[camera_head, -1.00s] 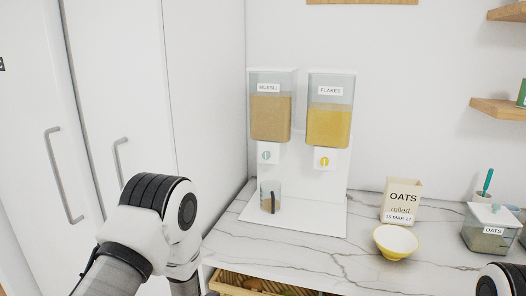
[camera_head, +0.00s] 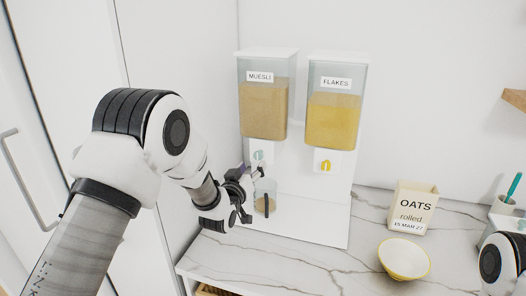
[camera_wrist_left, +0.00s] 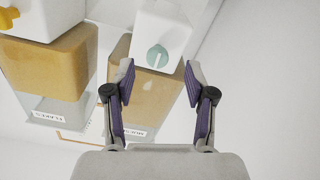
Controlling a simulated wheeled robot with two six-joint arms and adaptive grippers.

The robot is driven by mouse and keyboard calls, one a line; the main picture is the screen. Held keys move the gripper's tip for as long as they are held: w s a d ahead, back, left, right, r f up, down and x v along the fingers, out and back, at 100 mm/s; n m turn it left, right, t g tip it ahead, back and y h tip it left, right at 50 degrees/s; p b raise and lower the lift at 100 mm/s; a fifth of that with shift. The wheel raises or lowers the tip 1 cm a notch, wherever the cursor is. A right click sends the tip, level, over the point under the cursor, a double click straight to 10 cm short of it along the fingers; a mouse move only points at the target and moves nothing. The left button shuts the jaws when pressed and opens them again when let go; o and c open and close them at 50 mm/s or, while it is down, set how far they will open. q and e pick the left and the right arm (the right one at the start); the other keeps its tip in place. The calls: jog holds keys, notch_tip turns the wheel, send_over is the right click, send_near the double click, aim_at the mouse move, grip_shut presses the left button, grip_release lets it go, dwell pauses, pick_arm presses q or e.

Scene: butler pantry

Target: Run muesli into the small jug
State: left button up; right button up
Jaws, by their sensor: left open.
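The muesli dispenser (camera_head: 263,105) is a clear bin of tan muesli on a white stand, with a pale green knob (camera_head: 259,156) on its white outlet. The small jug (camera_head: 264,199) is clear with a dark handle and stands below that outlet. A tan tone shows low in it; its contents are hard to tell. My left gripper (camera_head: 253,174) is open in front of the outlet, beside and partly over the jug. In the left wrist view, the knob (camera_wrist_left: 157,56) appears between the spread fingers (camera_wrist_left: 158,70), with nothing gripped. My right gripper is out of view.
The flakes dispenser (camera_head: 333,115) with a yellow knob (camera_head: 327,166) stands just right. An oats carton (camera_head: 413,208) and a yellow-rimmed bowl (camera_head: 404,259) are farther right on the marble counter (camera_head: 300,262).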

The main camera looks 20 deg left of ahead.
aim_at(257, 155)
pick_arm(q)
jog(key=shift+w+r+p, duration=0.2)
jog(key=shift+r+p, duration=0.5)
jog(key=shift+r, duration=0.4)
jog(key=shift+w+p, duration=0.35)
jog(key=shift+w, duration=0.3)
jog(key=w, duration=0.1)
jog(key=w+f, duration=0.1)
jog(key=w, duration=0.2)
jog(key=shift+d+f, duration=0.1)
jog(key=shift+f, duration=0.25)
jog(key=shift+s+r, duration=0.25)
jog(key=shift+s, duration=0.05)
jog(key=shift+s+r, duration=0.2)
jog(key=c, duration=0.5)
grip_shut()
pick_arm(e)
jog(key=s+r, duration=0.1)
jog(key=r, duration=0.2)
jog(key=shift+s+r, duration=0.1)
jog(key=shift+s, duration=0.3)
